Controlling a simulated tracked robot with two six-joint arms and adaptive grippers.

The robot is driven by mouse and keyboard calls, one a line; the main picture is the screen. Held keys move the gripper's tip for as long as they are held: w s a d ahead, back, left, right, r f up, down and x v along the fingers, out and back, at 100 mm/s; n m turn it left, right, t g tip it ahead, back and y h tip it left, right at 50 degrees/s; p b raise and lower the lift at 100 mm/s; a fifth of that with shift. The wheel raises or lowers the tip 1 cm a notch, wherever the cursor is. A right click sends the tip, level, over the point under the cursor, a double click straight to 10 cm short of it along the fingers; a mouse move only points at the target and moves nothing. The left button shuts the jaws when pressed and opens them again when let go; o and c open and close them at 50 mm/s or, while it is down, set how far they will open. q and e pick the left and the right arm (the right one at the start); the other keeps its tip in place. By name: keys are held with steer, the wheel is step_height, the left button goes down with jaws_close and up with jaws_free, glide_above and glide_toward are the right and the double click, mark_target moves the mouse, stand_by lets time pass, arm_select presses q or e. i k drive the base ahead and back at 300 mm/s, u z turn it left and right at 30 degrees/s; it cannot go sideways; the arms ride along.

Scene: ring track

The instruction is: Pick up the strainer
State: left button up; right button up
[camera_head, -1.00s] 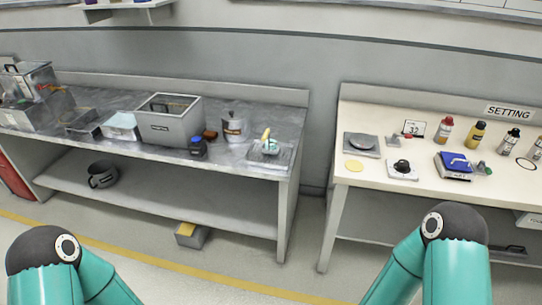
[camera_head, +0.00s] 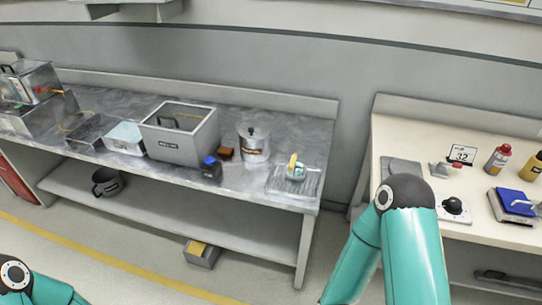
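I cannot pick out the strainer for certain. A thin wire loop (camera_head: 74,121) shows at the dark open tray (camera_head: 88,134) on the left part of the grey bench, and it is too small to identify. Neither gripper is in view. Only teal links of my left arm show at the bottom left corner, and teal links of my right arm rise in front of the gap between the benches.
The grey bench (camera_head: 262,118) holds a grey tank (camera_head: 183,146), a white-topped box (camera_head: 125,138), a metal pot (camera_head: 253,146) and a tray (camera_head: 279,184) with a small item. A dark pot (camera_head: 106,182) stands on its shelf. A grey bin (camera_head: 203,255) is on the floor.

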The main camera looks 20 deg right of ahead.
mark_target(292, 164)
steer(key=z, duration=0.05)
steer(key=i, duration=0.9)
steer(key=z, duration=0.5)
